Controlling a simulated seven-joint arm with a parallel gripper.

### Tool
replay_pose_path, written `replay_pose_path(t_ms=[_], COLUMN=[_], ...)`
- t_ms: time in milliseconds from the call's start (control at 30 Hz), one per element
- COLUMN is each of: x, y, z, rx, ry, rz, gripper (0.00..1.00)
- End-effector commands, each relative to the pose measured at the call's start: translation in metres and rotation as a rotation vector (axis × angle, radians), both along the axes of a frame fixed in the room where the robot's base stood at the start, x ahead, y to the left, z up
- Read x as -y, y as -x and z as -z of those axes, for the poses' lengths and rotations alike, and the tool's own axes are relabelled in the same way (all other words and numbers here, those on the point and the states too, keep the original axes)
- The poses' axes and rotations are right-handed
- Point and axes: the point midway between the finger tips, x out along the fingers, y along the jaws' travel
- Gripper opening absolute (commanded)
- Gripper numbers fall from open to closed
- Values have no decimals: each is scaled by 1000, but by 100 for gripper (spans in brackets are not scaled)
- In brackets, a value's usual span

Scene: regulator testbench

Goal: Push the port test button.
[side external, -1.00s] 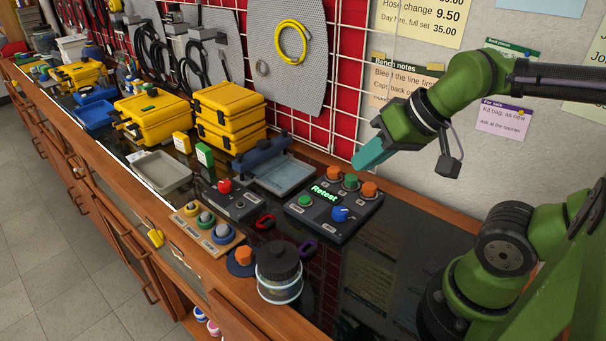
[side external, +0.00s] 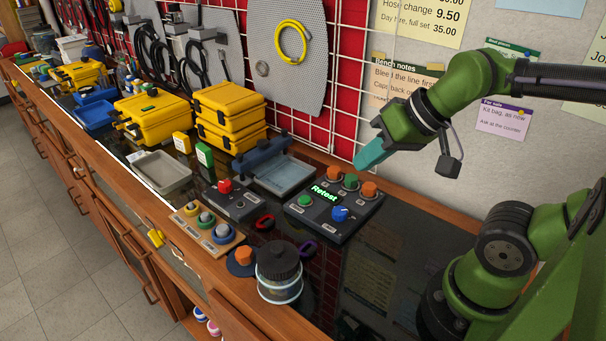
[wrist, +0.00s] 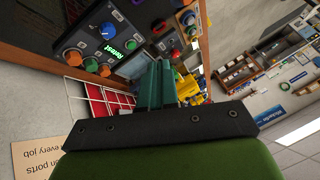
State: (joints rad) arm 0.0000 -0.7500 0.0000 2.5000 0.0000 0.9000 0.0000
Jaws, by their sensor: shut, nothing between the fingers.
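A dark control box (side external: 330,228) stands on the bench with a lit display (side external: 325,193) reading "Retest". Along its back edge are an orange button (side external: 334,173), a green button (side external: 351,181) and another orange button (side external: 369,189). A green button (side external: 304,201) and a blue knob (side external: 340,213) sit nearer the front. The labels are too small to read, so I cannot tell which is the port test button. My gripper (side external: 363,162) is shut and empty, above and behind the box's back row, apart from it. In the wrist view, the teal fingers (wrist: 165,75) are together.
A smaller box with a red button (side external: 225,186) stands to the left, near a board of knobs (side external: 207,228). A lidded jar (side external: 279,270) is at the front edge. A wire grid and wall lie behind. Bare dark bench top (side external: 385,265) lies right of the box.

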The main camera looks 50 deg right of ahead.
Motion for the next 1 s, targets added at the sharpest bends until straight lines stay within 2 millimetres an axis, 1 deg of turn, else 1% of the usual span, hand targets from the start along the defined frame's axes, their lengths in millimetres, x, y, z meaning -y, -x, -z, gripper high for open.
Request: replay_pose_path(t_ms=[533,633,733,833,967,1000], x=[0,2,8,14,21,23], y=[0,-1,-5,-14,-35,-42], z=[0,2,12,24,43,48], rx=[0,-8,-52,-120,-228,-257], ry=[0,-1,-2,-35,-150,-194], rz=[0,10,33,80,184,223], gripper=[0,0,0,0,0,0])
